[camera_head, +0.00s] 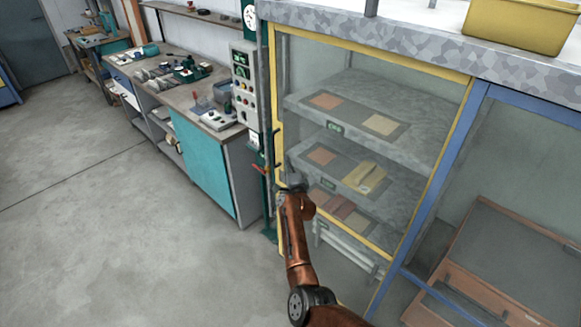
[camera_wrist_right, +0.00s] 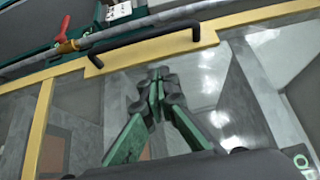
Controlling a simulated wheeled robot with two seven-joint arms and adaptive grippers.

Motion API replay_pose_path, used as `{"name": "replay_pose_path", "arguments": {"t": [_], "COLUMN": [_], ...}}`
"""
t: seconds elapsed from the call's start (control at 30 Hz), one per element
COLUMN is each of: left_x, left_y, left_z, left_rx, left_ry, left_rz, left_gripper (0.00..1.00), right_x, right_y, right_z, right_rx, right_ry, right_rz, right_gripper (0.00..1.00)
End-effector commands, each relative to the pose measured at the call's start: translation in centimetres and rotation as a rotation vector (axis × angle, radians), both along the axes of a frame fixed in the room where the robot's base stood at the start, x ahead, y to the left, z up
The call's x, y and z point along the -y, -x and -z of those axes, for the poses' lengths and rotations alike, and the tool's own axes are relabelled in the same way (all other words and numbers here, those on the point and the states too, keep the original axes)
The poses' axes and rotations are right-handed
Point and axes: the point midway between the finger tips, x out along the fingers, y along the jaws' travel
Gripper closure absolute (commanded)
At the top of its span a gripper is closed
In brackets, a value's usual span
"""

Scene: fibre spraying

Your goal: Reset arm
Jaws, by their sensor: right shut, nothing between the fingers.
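My right arm reaches up from the bottom of the head view. Its gripper (camera_head: 291,188) is near the lower left part of a glass door with a yellow frame (camera_head: 372,52). In the right wrist view the green fingers of the gripper (camera_wrist_right: 157,75) are together and empty. They point toward a black bar handle (camera_wrist_right: 145,43) on the yellow frame, with the glass behind them. They look apart from the handle. The door looks closed. My left gripper is in neither view.
Shelves behind the glass hold several flat panels (camera_head: 325,100). A control box with buttons (camera_head: 244,78) and a workbench with a teal door (camera_head: 203,162) stand to the left. A red-handled valve (camera_wrist_right: 64,28) is beside the frame. Open floor (camera_head: 110,225) lies at left.

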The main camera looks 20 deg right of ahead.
Motion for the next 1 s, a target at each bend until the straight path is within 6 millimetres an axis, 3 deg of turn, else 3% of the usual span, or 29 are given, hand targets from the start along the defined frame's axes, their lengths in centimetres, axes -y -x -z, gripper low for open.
{"name": "replay_pose_path", "arguments": {"t": [0.23, 0.57, 0.67, 0.77, 1.0], "left_x": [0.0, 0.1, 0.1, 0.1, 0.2], "left_y": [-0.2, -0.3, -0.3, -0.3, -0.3], "left_z": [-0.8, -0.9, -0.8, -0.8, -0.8], "left_rx": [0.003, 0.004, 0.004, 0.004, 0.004], "left_ry": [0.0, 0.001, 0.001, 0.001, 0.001], "left_rz": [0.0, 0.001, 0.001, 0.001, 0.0], "left_gripper": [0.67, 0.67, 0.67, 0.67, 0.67], "right_x": [-0.5, -0.6, -0.6, -0.7, -0.9], "right_y": [3.0, 4.1, 4.8, 6.4, 13.8], "right_z": [0.1, 0.8, 3.8, 9.2, 25.1], "right_rx": [-0.001, -0.011, -0.057, -0.143, -0.391], "right_ry": [0.0, 0.011, 0.061, 0.157, 0.44], "right_rz": [-0.001, -0.002, -0.014, -0.04, -0.156], "right_gripper": [1.0, 1.0, 1.0, 1.0, 1.0]}}
